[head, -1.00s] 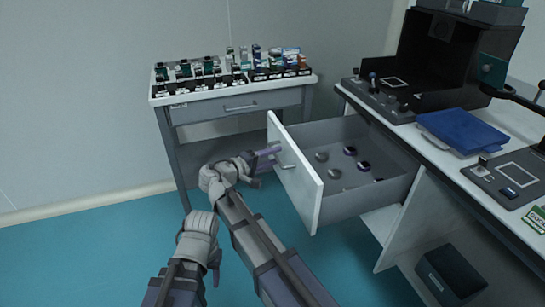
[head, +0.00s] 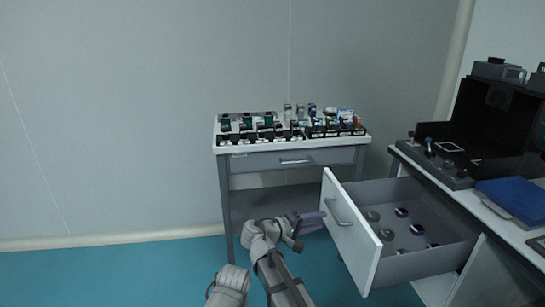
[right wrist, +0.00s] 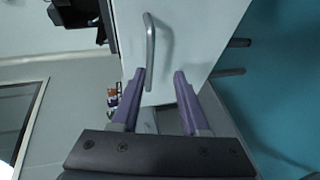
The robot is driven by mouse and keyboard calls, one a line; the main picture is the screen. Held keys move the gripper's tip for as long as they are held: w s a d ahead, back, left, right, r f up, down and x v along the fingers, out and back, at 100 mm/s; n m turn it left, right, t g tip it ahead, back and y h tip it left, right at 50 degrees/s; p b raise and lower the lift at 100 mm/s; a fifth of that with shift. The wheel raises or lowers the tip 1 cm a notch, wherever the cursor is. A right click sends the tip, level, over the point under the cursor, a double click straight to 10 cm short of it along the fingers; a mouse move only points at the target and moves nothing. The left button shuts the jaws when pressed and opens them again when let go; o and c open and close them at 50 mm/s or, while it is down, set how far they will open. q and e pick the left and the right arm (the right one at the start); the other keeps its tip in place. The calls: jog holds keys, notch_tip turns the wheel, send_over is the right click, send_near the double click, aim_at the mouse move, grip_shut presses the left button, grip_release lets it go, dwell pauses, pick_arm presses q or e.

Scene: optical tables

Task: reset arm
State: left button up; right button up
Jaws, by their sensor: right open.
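My right gripper (head: 316,222) is open and empty, with purple fingers pointing at the white front of the open drawer (head: 351,241). In the head view it is left of the drawer's handle (head: 341,212), with a gap between them. The right wrist view shows the two separate fingertips (right wrist: 158,72) in front of the drawer face (right wrist: 190,35); the curved grey handle (right wrist: 150,45) appears close to the left finger. Whether they touch is not clear there. My left gripper is not visible.
The drawer holds several small round parts (head: 401,212). A side table (head: 290,147) with rows of optics stands behind, against the wall. The bench (head: 425,169) at right carries a dark enclosure (head: 480,120) and a blue case (head: 515,198). The blue floor (head: 120,270) at left is clear.

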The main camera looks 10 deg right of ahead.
jog(key=s+d+f+m+g+y, duration=0.1)
jog(key=s+f+m+g+y, duration=0.3)
jog(key=s+f+y, duration=0.75)
jog(key=s+a+f+n+g, duration=0.1)
jog(key=s+a+f+n, duration=0.15)
jog(key=s+a, duration=0.45)
jog(key=s+a+f+n+g, duration=0.1)
jog(key=s+a+f+g, duration=0.15)
jog(key=s+a, duration=0.5)
notch_tip(320, 180, up, 33)
jog(key=w+p, duration=0.2)
jog(key=p, duration=3.1)
jog(key=shift+a+t+y, duration=0.35)
jog(key=shift+a+y, duration=0.05)
jog(key=shift+y, duration=0.05)
jog(key=shift+w+f, duration=0.1)
